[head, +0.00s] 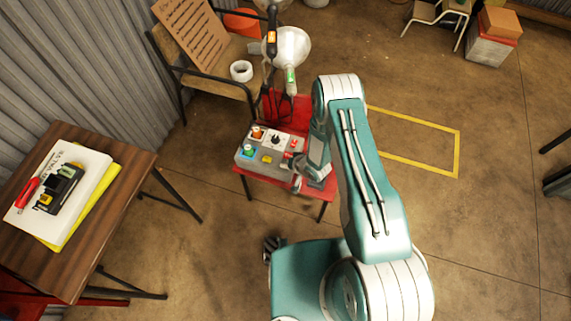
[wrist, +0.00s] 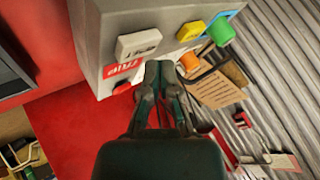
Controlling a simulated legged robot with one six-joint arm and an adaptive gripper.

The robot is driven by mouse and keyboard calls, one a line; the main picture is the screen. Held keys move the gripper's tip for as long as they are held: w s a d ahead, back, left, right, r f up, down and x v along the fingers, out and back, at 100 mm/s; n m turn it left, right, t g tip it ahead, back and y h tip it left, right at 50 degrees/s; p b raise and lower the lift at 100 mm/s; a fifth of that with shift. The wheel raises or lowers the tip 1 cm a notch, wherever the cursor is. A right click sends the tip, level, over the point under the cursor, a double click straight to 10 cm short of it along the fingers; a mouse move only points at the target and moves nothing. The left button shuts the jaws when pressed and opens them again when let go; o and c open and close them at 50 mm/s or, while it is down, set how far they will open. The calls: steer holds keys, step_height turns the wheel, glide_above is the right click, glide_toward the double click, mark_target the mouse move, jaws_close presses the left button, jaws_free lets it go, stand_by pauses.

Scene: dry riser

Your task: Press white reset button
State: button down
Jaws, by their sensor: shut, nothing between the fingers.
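A grey control box (head: 262,160) sits on a red chair-like seat. In the wrist view, the box (wrist: 92,45) shows a white rectangular button with dark lettering (wrist: 138,43) beside a red TRIP label (wrist: 124,69). My gripper (wrist: 160,72) is shut and empty, with its fingertips in front of the box face, below and right of the white button in the picture. I cannot tell whether they touch the box.
The box also has yellow (wrist: 191,30), green (wrist: 222,33), orange (wrist: 190,61) and red (wrist: 122,88) controls. A black knob (head: 276,140) shows in the head view. A lamp (head: 292,45) stands behind. A wooden table (head: 120,195) is at left; open floor lies right.

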steer(key=shift+f, duration=0.1)
steer(key=shift+f, duration=0.25)
steer(key=shift+f, duration=0.45)
stand_by(0.8)
stand_by(0.3)
steer(key=shift+r, duration=0.9)
steer(key=shift+r, duration=2.5)
